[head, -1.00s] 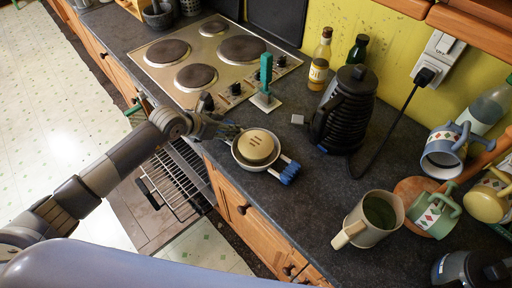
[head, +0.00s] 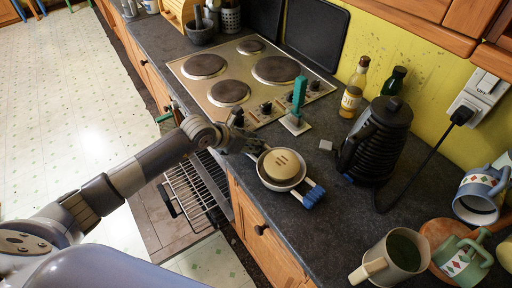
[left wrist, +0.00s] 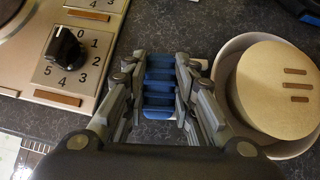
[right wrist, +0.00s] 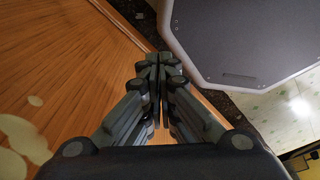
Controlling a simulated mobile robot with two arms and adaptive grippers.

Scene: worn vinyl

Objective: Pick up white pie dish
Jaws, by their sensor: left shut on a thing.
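The white pie dish (head: 262,178) sits on the dark worktop with a round cream pie (head: 281,165) in it. A blue and white handle-like piece (head: 314,197) sticks out on its right side. In the left wrist view the dish (left wrist: 233,98) is right of the fingers, close beside them. My left gripper (head: 252,146) is at the dish's stove side. Its fingers close around a blue ribbed piece (left wrist: 159,88) beside the dish, seemingly its other handle; the join is mostly hidden. My right gripper (right wrist: 161,67) is shut and empty, away from the dish.
The hob (head: 222,66) with its knobs lies left of the dish. A teal-handled tool (head: 298,100), bottles (head: 354,88) and a black kettle (head: 376,140) stand behind. A beige jug (head: 396,256) and mugs stand right. An open oven rack (head: 196,190) lies below the worktop's edge.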

